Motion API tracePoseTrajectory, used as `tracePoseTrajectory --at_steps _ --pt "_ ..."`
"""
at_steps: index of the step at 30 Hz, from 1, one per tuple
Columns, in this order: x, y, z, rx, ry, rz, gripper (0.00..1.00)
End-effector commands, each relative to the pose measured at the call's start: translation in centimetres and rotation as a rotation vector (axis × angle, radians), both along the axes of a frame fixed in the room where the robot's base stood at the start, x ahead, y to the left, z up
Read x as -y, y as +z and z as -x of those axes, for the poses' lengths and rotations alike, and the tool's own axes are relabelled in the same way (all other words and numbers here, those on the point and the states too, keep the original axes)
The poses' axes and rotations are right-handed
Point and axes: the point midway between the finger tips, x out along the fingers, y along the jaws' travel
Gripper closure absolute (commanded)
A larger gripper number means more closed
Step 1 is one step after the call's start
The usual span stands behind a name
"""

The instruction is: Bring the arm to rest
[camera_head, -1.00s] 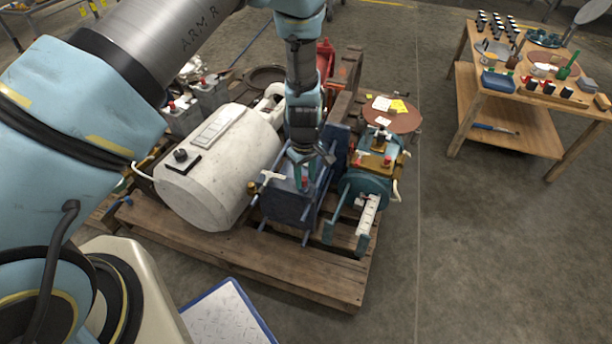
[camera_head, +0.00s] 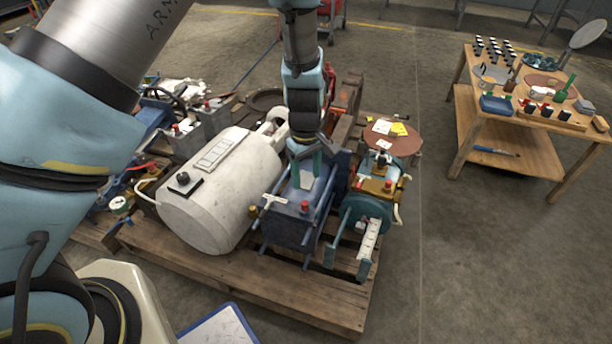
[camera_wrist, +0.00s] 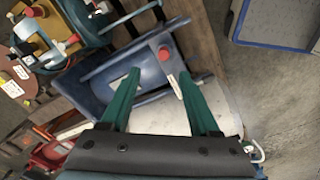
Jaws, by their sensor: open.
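My arm reaches in from the left and hangs down over the pallet in the head view. My gripper (camera_head: 309,165) is above the blue machine (camera_head: 290,222), which has a red knob (camera_head: 304,206) on top. In the wrist view the two green fingers (camera_wrist: 157,90) are spread apart with nothing held between them. The blue machine (camera_wrist: 150,70) and its red knob (camera_wrist: 164,53) lie beyond the fingertips. Whether the fingers touch the machine cannot be told.
The wooden pallet (camera_head: 250,275) also bears a white tank (camera_head: 215,205) and a teal machine (camera_head: 368,212). A round brown disc (camera_head: 390,139) is behind. A wooden table (camera_head: 535,170) with several small items stands at right. The floor between is clear.

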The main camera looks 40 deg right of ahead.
Motion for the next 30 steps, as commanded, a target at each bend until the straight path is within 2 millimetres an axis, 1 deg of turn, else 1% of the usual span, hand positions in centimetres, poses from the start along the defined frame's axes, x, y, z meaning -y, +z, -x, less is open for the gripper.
tracePoseTrajectory --at_steps 10,11,14,17,18,20,21,22,23,24,26,27,29,30 --pt "-0.1 0.1 -0.2 0.000 0.001 0.002 0.38" --pt "-0.3 0.3 -0.5 0.000 0.003 0.003 0.38" --pt "-1.7 1.8 -2.4 -0.001 0.009 0.011 0.38" --pt "-5.0 4.5 -5.6 -0.002 0.015 0.024 0.38" --pt "-6.8 5.8 -7.0 -0.001 0.016 0.030 0.38" --pt "-9.7 7.7 -8.9 0.003 0.013 0.040 0.38" --pt "-11.8 8.9 -10.0 0.007 0.010 0.044 0.38" --pt "-13.4 9.8 -10.7 0.011 0.008 0.048 0.38" --pt "-15.0 10.7 -11.4 0.015 0.004 0.050 0.38" --pt "-17.2 11.8 -12.1 0.021 0.000 0.054 0.38" --pt "-20.4 13.4 -12.8 0.032 -0.008 0.057 0.38" --pt "-22.6 14.4 -13.2 0.042 -0.012 0.058 0.38" --pt "-25.8 15.7 -13.4 0.056 -0.021 0.056 0.38" --pt "-27.8 16.5 -13.4 0.066 -0.026 0.054 0.38"
